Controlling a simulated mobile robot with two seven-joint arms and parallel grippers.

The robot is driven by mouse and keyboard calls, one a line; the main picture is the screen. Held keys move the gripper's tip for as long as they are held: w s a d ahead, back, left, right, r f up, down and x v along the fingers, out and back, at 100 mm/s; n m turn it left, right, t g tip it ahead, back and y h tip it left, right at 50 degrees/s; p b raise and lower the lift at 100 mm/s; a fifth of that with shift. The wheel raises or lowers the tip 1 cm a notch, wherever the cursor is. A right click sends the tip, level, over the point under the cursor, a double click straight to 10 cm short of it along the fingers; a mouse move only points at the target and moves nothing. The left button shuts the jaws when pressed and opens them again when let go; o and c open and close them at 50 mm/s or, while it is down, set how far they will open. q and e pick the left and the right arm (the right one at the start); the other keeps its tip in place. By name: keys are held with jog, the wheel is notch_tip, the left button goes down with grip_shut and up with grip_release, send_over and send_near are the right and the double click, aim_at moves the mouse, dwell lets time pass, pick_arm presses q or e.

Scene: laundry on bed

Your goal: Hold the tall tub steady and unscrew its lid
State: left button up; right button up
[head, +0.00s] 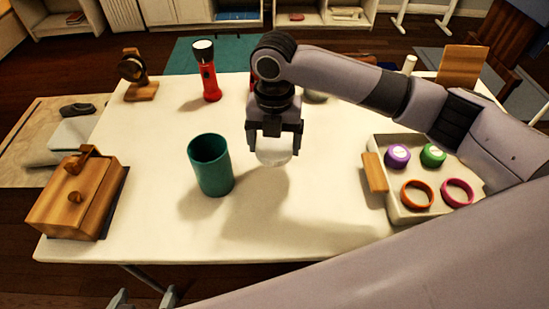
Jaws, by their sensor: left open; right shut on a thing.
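The tall tub (212,168) is a teal-green cylinder standing upright on the white table, left of centre. Its top is open and no lid sits on it. My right gripper (273,138) is shut on a pale whitish round lid (273,155), held to the right of the tub and apart from it. The lid's upper part is hidden by the fingers. My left gripper (143,297) shows only its fingertips at the bottom edge, open and empty, in front of the table and away from the tub.
A wooden box (78,205) stands at the left. A wooden stand (141,90) and a red flashlight (210,83) are at the back. A pale tray (383,205) with purple and green round pieces and two rings is at the right. The table's front middle is clear.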

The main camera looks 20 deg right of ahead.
aim_at(274, 168)
notch_tip(274, 168, down, 4)
jog(key=shift+f+b, duration=0.25)
jog(key=shift+b, duration=0.05)
jog(key=shift+f, duration=0.5)
jog(key=shift+f, duration=0.15)
jog(key=o, duration=1)
notch_tip(274, 168, up, 12)
jog(key=shift+r+p, duration=0.2)
jog(key=shift+p, duration=0.45)
jog(key=shift+s, duration=0.1)
